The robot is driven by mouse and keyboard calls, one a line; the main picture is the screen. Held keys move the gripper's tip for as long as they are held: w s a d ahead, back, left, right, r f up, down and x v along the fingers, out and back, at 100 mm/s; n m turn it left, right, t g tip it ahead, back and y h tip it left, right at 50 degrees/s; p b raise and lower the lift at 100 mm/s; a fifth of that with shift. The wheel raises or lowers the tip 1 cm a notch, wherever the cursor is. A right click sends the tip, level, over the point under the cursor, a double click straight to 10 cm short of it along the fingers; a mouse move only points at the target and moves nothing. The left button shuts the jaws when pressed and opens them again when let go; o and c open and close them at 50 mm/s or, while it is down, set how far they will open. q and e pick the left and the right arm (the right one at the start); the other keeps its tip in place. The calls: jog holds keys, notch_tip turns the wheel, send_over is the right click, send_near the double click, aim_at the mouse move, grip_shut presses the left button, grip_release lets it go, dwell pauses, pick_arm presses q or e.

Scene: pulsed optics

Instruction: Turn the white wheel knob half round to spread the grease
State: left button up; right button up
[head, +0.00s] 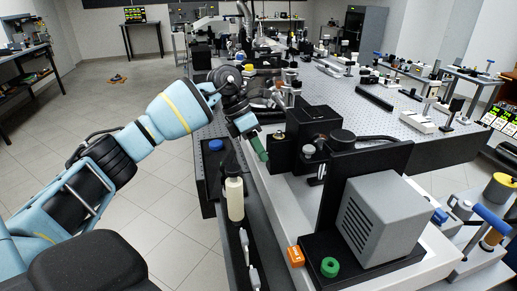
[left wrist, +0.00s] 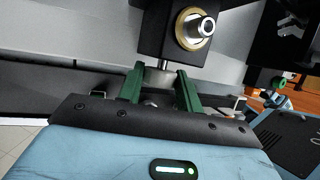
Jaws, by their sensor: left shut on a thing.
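My left gripper (head: 261,149) reaches in from the left in the head view, its green fingers pointing down beside a black block (head: 280,152) on the bench. In the left wrist view the two green fingers of the gripper (left wrist: 159,80) stand on either side of a short pale metallic stem (left wrist: 163,66) under a black housing (left wrist: 170,40). The gripper is shut on this part, which seems to be the white wheel knob; its wheel shape is mostly hidden. A silver knob with a brass ring (left wrist: 197,27) sits on the housing face, above the fingers and apart from them. My right gripper is out of view.
A cream bottle (head: 235,198) stands just below the gripper in the head view. A grey ribbed box (head: 385,225), an orange block (head: 295,256) and a green ring (head: 330,267) are nearer. A black unit (head: 315,120) stands behind.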

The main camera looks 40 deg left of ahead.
pick_arm(q)
jog(key=o, duration=1)
jog(key=v, duration=0.8)
